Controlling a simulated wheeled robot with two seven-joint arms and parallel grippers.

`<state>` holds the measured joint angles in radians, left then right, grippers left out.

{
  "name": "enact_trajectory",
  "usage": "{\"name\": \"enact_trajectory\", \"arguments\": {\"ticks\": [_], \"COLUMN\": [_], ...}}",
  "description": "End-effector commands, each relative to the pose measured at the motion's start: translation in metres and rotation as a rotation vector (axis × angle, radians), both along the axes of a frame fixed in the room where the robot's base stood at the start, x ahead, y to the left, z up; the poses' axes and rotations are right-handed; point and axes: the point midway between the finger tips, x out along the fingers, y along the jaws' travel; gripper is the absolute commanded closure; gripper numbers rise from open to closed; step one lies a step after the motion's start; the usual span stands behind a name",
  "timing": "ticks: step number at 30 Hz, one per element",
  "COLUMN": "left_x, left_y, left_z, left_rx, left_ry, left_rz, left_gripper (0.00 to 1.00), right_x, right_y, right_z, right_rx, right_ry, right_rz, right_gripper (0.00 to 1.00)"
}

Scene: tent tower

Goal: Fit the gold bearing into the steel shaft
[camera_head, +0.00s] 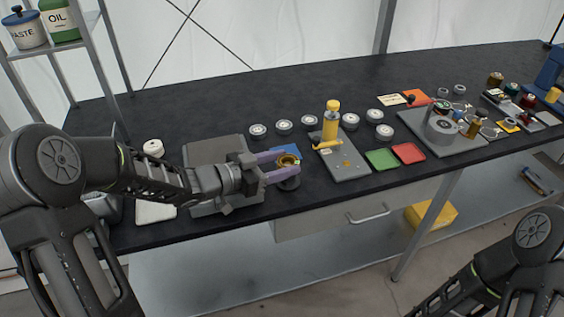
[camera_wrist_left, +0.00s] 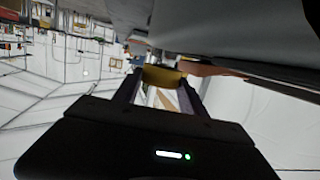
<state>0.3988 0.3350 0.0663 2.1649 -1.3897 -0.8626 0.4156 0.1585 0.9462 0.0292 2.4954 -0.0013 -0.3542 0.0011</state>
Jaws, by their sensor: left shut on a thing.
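The gold bearing (camera_head: 288,159) is a small gold ring between the purple fingers of my left gripper (camera_head: 281,165). My left gripper is shut on it; in the left wrist view the gold bearing (camera_wrist_left: 163,76) spans the gap between the fingertips. A dark grey cylinder (camera_head: 290,183) stands just below the bearing near the table's front edge; it may be the steel shaft, but its top is partly hidden by the fingers and bearing. I cannot tell whether the bearing touches it. My right gripper is out of view; only part of the right arm shows at bottom right.
Green (camera_head: 381,159) and red (camera_head: 408,153) trays lie farther right. Several small pale-topped discs (camera_head: 284,125) stand behind. A grey block (camera_head: 215,153) lies under my left arm.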

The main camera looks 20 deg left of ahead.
Motion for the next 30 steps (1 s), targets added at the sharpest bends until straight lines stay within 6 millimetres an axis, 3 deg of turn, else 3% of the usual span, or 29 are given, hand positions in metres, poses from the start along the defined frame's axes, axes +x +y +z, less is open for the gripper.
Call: {"name": "enact_trajectory", "arguments": {"ticks": [13, 14, 23, 30], "left_x": [0.0002, 0.0002, 0.0001, -0.0003], "left_y": [-0.0001, -0.0002, 0.0000, 0.0003], "left_z": [-0.0115, -0.0112, -0.0107, -0.0114], "left_rx": [0.000, 0.000, -0.001, 0.001], "left_ry": [-0.001, -0.001, -0.001, 0.001], "left_rz": [0.000, 0.000, 0.000, 0.000], "left_gripper": [0.96, 0.50, 0.26, 0.26], "right_x": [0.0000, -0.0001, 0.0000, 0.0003], "right_y": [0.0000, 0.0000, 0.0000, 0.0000], "right_z": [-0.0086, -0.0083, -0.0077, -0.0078], "right_rx": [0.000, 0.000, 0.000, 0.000], "right_ry": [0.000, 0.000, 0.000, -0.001], "right_rz": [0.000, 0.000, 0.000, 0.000], "right_gripper": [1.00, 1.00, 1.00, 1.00]}}
